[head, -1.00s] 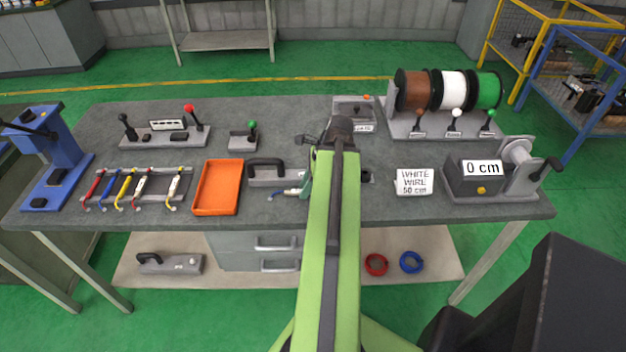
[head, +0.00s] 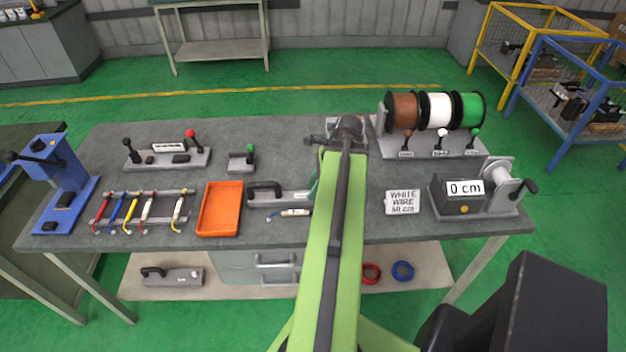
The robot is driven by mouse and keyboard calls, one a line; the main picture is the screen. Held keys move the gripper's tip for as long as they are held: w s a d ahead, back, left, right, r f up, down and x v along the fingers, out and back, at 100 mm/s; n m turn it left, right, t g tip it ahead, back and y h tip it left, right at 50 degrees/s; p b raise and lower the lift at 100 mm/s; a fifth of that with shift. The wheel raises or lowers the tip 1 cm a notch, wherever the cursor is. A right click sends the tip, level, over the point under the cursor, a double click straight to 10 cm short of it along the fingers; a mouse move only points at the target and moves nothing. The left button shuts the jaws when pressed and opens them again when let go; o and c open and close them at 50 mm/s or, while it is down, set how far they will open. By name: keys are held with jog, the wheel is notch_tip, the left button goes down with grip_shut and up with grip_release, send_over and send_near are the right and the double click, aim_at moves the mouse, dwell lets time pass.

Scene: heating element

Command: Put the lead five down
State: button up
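A lead with a white sleeve and a blue part (head: 295,212) shows on the bench top just left of my arm, in front of a grey fixture with a black handle (head: 265,193). A thin green strand curves up from near it along my arm's edge, and part of it is hidden. I cannot read a number on it. My gripper (head: 346,130) is at the far end of my arm, over the back middle of the bench.
A rack (head: 140,208) of several coloured leads and an orange tray (head: 220,208) stand left. Bare bench (head: 290,150) lies left of my gripper.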

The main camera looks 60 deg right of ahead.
jog(key=shift+v, duration=0.8)
